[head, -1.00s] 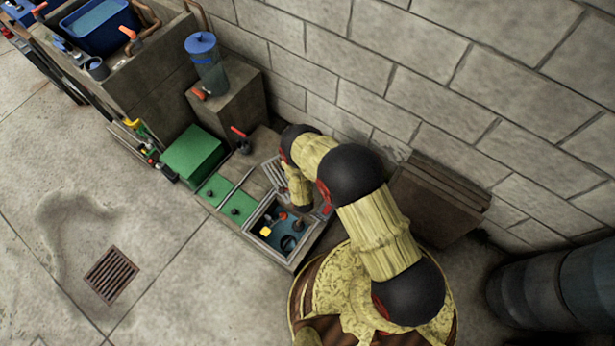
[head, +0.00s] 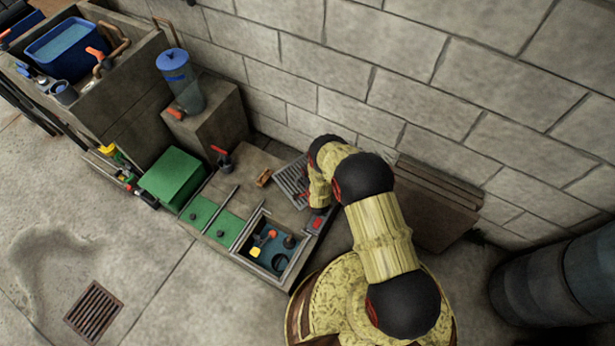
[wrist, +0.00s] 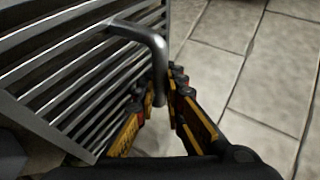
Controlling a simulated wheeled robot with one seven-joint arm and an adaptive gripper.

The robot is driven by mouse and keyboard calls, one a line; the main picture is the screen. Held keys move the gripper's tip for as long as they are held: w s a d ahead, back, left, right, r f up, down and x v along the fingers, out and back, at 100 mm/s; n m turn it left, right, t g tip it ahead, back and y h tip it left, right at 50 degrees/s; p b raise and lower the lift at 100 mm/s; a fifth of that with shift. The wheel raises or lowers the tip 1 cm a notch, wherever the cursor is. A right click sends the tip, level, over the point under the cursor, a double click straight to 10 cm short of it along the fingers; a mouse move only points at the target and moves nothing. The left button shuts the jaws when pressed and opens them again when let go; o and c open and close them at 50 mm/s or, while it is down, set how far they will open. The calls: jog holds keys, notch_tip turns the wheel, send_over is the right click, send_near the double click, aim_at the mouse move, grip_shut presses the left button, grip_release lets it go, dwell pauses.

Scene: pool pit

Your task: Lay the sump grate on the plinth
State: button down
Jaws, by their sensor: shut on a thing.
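The sump grate (head: 291,183) is a grey metal grille of parallel bars. In the head view it is over the low concrete ledge (head: 243,166) by the wall, behind the open sump, partly hidden by my arm. In the wrist view the grate (wrist: 75,65) fills the left side, tilted, with a bent bar handle (wrist: 152,50) on its face. My gripper (wrist: 160,98) is shut on this handle; in the head view it is mostly hidden behind my arm. I cannot tell for certain which concrete surface is the plinth.
The open sump (head: 268,248) has a pale rim and fittings inside. Beside it are green covers (head: 212,220) and a green box (head: 172,180). A small brown block (head: 264,178) lies on the ledge. A blue-lidded canister (head: 180,80) stands on a concrete block.

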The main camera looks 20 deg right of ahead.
jog(key=f, duration=0.1)
jog(key=f+b, duration=0.1)
jog(key=f, duration=0.1)
jog(key=shift+w+d+f+b, duration=0.2)
jog(key=shift+d+f+b, duration=0.1)
jog(key=shift+f, duration=0.05)
jog(key=c, duration=1.9)
grip_release()
jog(key=shift+s, duration=0.1)
